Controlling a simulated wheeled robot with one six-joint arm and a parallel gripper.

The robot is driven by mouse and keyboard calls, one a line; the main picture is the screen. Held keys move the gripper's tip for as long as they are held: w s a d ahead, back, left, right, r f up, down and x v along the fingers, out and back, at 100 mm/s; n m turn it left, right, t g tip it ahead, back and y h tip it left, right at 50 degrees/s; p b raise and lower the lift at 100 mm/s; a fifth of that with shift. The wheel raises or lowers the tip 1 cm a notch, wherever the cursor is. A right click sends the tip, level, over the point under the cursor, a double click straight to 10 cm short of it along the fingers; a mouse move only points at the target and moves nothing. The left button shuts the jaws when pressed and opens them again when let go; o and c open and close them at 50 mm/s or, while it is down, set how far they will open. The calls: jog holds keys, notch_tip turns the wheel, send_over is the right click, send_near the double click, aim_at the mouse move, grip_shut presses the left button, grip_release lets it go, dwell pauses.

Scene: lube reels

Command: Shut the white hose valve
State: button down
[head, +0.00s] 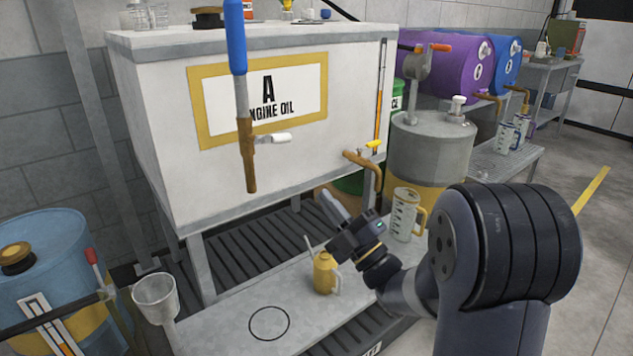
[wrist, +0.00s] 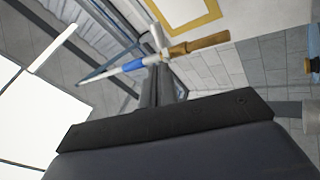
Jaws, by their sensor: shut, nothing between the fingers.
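The hose hangs straight down in front of the white tank, with a blue sleeve (head: 236,38), a grey pipe and a brown nozzle (head: 248,165). The white valve lever (head: 275,137) sticks out to the right, across the hose line. In the wrist view the blue sleeve (wrist: 134,65), white lever (wrist: 157,36) and brown nozzle (wrist: 200,44) lie beyond my fingertips. My gripper (head: 332,205) is shut and empty, below and to the right of the lever, apart from it. The wrist view shows the fingers (wrist: 160,72) together, partly covering the valve area.
The tank (head: 350,70) labelled A ENGINE OIL stands behind the hose. A brown tap with yellow handle (head: 372,146) juts from its right. A yellow oil can (head: 325,272), a measuring jug (head: 405,215) and a funnel (head: 156,297) stand below. Space between gripper and lever looks clear.

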aim_at(283, 139)
jog(key=p+x, duration=0.1)
jog(key=x, duration=1.2)
jog(key=shift+d+f+n+g+y+b, duration=0.15)
jog(key=shift+n+b, duration=0.15)
jog(key=shift+b, duration=0.4)
jog(key=shift+a+n+g+y+b, duration=0.15)
jog(key=shift+n+b, duration=0.15)
jog(key=shift+b, duration=0.4)
jog(key=shift+w+d+r+n+g+y+b, duration=0.15)
jog(key=shift+n+y+b, duration=0.2)
jog(key=shift+b, duration=0.25)
jog(key=shift+d+r+n+g+y+b, duration=0.15)
jog(key=shift+n+y+b, duration=0.1)
jog(key=shift+n+b, duration=0.25)
jog(key=n+b, duration=0.1)
jog(key=n+g+y+b, duration=0.1)
jog(key=shift+w+r+b, duration=0.1)
jog(key=shift+r+b, duration=0.2)
jog(key=shift+r+n+g, duration=0.25)
jog(key=shift+n+g, duration=0.15)
jog(key=shift+n, duration=0.05)
